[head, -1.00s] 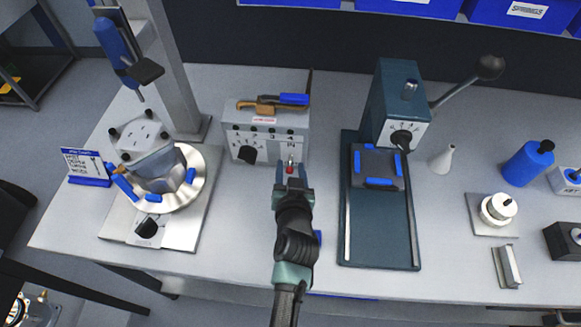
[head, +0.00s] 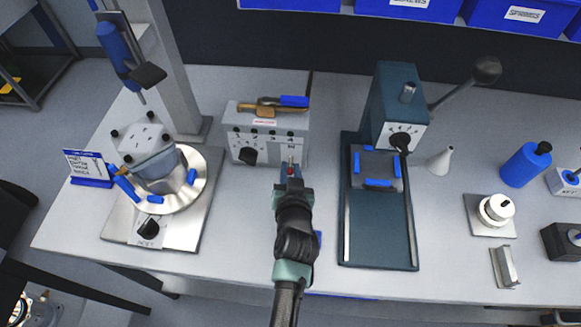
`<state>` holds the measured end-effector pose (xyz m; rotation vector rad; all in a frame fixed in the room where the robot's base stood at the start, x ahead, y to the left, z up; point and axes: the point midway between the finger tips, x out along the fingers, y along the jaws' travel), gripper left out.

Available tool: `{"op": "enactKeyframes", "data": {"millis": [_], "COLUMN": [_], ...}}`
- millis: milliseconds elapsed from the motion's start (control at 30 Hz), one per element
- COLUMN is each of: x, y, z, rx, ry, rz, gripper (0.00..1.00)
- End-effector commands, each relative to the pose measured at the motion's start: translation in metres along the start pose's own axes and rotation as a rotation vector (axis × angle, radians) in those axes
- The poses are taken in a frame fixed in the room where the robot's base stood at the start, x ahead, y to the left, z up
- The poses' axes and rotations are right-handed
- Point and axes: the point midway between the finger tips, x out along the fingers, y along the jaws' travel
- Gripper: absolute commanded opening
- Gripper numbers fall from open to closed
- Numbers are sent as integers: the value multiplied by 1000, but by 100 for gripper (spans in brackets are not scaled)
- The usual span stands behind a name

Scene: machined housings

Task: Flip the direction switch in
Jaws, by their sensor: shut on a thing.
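A grey control box (head: 266,136) stands on the bench with a row of small black knobs, a larger black dial (head: 248,156) and, at its lower right, a small red-tipped switch (head: 291,169). The switch's label is too small to read. My gripper (head: 291,172) reaches to the front of the box from below. Its fingers are shut on the red-tipped switch, and they and my wrist hide part of it.
A brown-handled tool with a blue end (head: 272,105) lies on the box. Left is a round turntable with a metal housing (head: 155,165). Right is a dark green press (head: 398,110) with a lever.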

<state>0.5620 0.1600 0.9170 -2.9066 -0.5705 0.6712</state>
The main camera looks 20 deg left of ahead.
Motion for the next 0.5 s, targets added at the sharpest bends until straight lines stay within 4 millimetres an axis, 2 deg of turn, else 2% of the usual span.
{"op": "enactKeyframes", "data": {"millis": [33,500], "x": [-2,-6], "y": [-1,-4], "z": [-6,-22], "rx": [2,39], "ry": [-17,-305], "rz": [3,42], "gripper": [0,0]}}
